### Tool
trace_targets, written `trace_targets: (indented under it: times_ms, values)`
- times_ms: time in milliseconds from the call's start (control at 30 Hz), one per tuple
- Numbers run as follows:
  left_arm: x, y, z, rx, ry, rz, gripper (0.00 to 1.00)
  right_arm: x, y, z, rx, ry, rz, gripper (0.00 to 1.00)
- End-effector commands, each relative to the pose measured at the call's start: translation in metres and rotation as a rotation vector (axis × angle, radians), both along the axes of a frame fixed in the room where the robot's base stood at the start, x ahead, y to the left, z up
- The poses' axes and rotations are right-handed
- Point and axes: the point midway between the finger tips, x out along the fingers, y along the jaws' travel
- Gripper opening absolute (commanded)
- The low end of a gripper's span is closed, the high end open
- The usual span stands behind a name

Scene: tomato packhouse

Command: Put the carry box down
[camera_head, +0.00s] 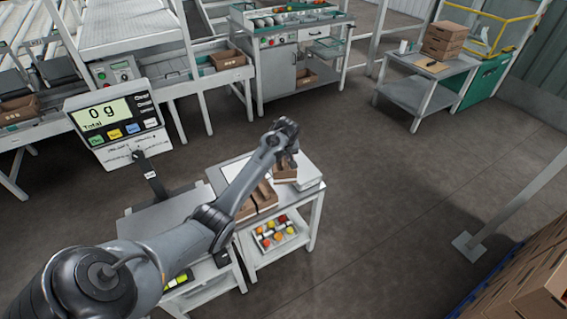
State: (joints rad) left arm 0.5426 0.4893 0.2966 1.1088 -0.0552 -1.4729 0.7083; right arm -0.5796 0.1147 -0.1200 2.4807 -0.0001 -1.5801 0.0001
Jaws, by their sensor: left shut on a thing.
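My left gripper (288,152) is at the end of the arm that reaches across the white cart (313,193). It is shut on a small brown carry box (285,174), holding it at its upper edge. The box is over the far right part of the cart top; I cannot tell whether it touches the surface. The fingers and part of the box are hidden by the wrist. My right gripper is not in view.
More brown boxes (264,197) stand on the cart beside the held box, partly behind my arm. A tray of tomatoes (258,241) is on the lower shelf. A scale display (108,113) reads 0 g.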

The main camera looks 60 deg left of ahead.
Motion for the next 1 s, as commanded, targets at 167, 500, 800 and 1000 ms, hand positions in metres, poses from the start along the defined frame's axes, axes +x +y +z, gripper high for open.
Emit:
trace_targets:
  times_ms: [167,500,800,1000]
  values:
    - [-0.001,0.0,-0.024,-0.001,0.001,0.0,0.0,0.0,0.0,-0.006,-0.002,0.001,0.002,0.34]
    - [0.0,0.0,-0.034,0.001,-0.002,0.001,0.0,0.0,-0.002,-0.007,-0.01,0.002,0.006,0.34]
    - [0.0,0.0,-0.041,0.0,0.0,0.001,0.0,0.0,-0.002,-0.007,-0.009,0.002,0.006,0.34]
    - [0.0,-0.001,-0.044,0.0,0.001,0.0,0.33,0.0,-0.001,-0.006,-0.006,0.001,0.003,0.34]
